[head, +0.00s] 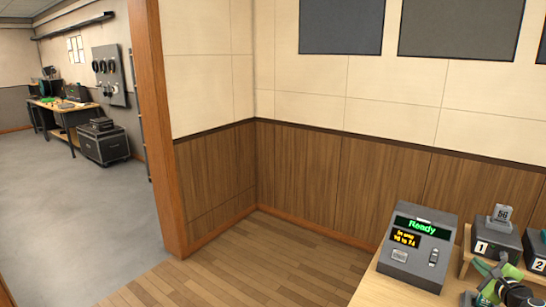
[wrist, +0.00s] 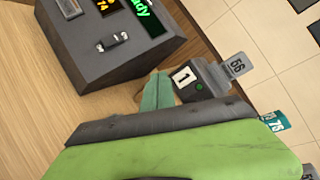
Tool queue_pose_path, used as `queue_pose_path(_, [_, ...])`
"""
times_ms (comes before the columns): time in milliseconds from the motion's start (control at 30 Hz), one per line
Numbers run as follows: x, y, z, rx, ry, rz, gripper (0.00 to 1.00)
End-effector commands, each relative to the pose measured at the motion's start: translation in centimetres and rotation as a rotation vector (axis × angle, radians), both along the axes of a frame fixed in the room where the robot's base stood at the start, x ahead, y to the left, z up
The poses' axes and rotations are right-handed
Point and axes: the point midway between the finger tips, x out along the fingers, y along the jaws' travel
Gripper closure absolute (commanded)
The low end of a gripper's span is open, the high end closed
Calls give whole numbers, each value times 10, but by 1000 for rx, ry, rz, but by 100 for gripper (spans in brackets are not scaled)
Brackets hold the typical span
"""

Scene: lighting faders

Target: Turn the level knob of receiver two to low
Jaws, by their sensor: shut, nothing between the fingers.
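Receiver two, a dark box (head: 536,246) with a white "2" label, is cut by the right edge of the head view. Its level knob cannot be made out. Receiver one (head: 492,241), with a "1" label and a grey "56" tag, stands to its left and shows in the wrist view (wrist: 203,84) with a small green light. My gripper shows in the wrist view as pale green fingertips (wrist: 157,92), shut and empty, which appear just beside receiver one. My green and black arm parts fill the lower wrist view and hide what lies behind them.
A dark console (head: 419,245) with a green "Ready" display stands on the wooden table (head: 385,291) left of the receivers. A teal tag (wrist: 273,124) stands past receiver one. The table's front left is clear. Another workbench (head: 62,106) is in the far room.

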Motion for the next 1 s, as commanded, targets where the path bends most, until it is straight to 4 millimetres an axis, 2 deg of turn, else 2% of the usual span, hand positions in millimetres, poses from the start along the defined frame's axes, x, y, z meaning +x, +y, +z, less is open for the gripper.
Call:
queue_pose_path(33, [-22,-37,-3,58,-58,-92,100])
queue_pose_path(100, [-53,-80,4,144,-148,-212,100])
queue_pose_path(200, [-95,-129,11,244,-261,-348,100])
queue_pose_path(300, [-129,-163,16,313,-346,-442,100])
queue_pose_path(400, [-149,-180,19,354,-397,-495,100])
queue_pose_path(567, [-157,-187,21,371,-420,-516,100])
queue_pose_path(767, [-151,-191,21,370,-417,-513,100])
queue_pose_path(1000, [-126,-210,21,368,-416,-512,100])
